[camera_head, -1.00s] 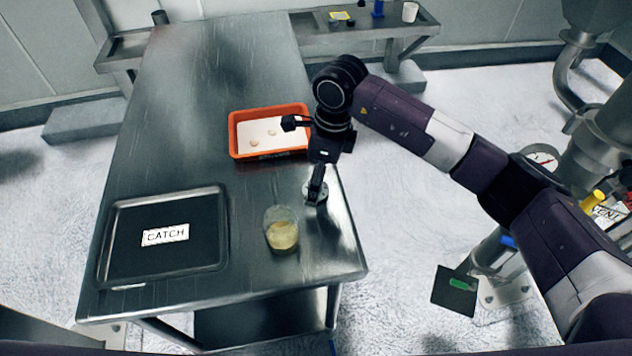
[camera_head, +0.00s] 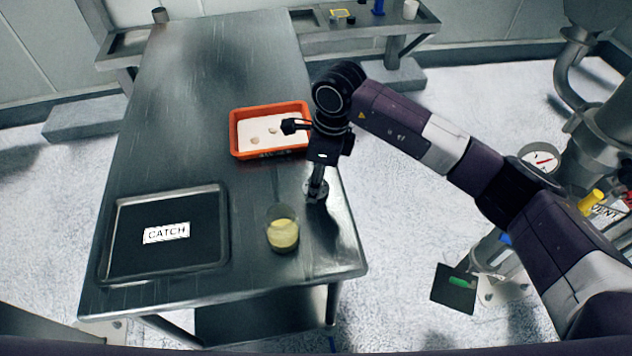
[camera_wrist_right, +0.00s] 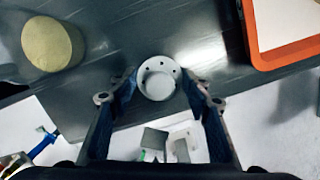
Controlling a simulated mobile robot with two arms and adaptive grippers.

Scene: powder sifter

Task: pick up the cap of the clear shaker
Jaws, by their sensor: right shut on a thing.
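The clear shaker (camera_head: 283,232) stands upright and uncapped on the steel table, with pale yellow powder in it. It also shows at the upper left of the right wrist view (camera_wrist_right: 52,44). Its cap, a round grey piece with small holes around its rim (camera_wrist_right: 158,78), is between the fingertips of my right gripper (camera_wrist_right: 160,84). In the head view my right gripper (camera_head: 317,186) points down at the table's right edge, shut on the cap, which is mostly hidden there. I cannot tell whether the cap is clear of the table. My left gripper is out of view.
An orange tub (camera_head: 234,146) of white powder with a few lumps stands just behind the gripper. A black tray (camera_head: 165,262) labelled CATCH lies at the front left. The table's far half is clear. Metal equipment (camera_head: 608,110) stands at the right.

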